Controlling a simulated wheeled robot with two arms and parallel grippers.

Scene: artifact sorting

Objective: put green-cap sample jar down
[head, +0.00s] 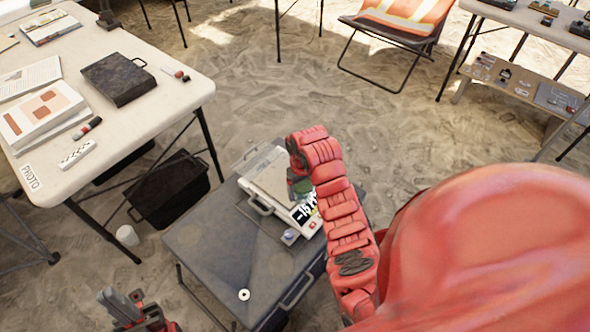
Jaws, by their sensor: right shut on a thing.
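My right gripper (296,184) hangs from the red arm over a white device with a dark display (274,206), on the grey case-like table (215,245). It is shut on the green-cap sample jar (303,188), of which only a small green part shows beside the fingers. The arm hides much of the jar, and I cannot tell whether the jar touches the device. My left gripper (122,302) is low at the bottom left, away from the jar; I cannot tell how its jaws stand.
A small white ring (244,295) lies on the grey table's front part, which is mostly bare. A white table (120,45) with books and a dark box (118,79) stands at the left. A black crate (172,190) and white cup (127,235) are on the sand.

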